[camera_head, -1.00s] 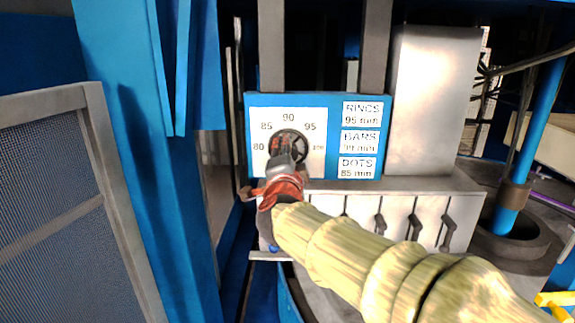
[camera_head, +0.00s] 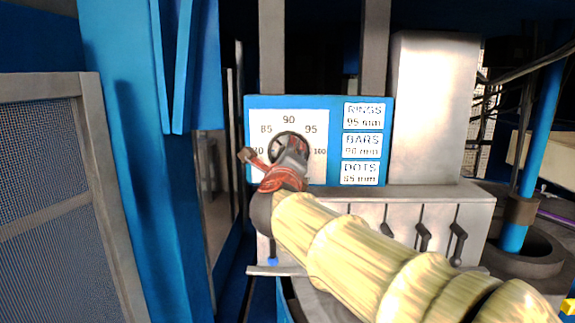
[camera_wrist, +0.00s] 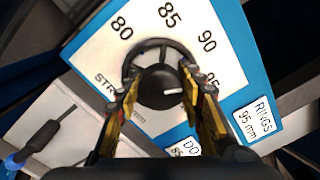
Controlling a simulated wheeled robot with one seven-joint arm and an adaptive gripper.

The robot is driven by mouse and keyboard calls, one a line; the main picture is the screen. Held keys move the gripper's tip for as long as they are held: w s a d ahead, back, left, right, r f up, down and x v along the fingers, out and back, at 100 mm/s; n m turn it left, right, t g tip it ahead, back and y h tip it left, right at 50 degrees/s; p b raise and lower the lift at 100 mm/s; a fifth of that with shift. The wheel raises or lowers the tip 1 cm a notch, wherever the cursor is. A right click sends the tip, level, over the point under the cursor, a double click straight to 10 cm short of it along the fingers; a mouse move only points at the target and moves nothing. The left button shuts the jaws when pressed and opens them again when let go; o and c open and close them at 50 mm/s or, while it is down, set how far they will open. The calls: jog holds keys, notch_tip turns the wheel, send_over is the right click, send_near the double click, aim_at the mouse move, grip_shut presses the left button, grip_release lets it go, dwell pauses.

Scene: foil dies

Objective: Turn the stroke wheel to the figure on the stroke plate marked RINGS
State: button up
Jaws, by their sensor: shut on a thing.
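The stroke wheel (camera_head: 284,134) is a dark spoked wheel on a white dial with 80, 85, 90, 95 and 100 around it. In the wrist view, the wheel (camera_wrist: 157,87) has a black hub with a white mark pointing right, roughly toward the 95 that a finger partly hides. My gripper (camera_head: 291,157) is shut on the wheel; in the wrist view its yellow-padded fingers (camera_wrist: 163,80) stand on both sides of the hub. The stroke plate (camera_head: 335,142) lists RINGS 95 mm (camera_head: 363,115), BARS and DOTS. The RINGS label (camera_wrist: 254,116) also shows in the wrist view.
A grey ledge (camera_head: 420,192) with several dark levers (camera_head: 459,242) is below the plate. A blue post and mesh panel (camera_head: 45,200) stand at left, a grey box (camera_head: 430,105) at right. My arm covers the lower middle.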

jog(key=shift+f+m+b, duration=0.1)
jog(key=shift+m+b, duration=0.95)
jog(key=shift+m, duration=0.95)
jog(key=o, duration=1.1)
jog(key=shift+c, duration=0.2)
jog(key=shift+o, duration=0.5)
jog(key=s, duration=1.2)
jog(key=shift+a, duration=0.3)
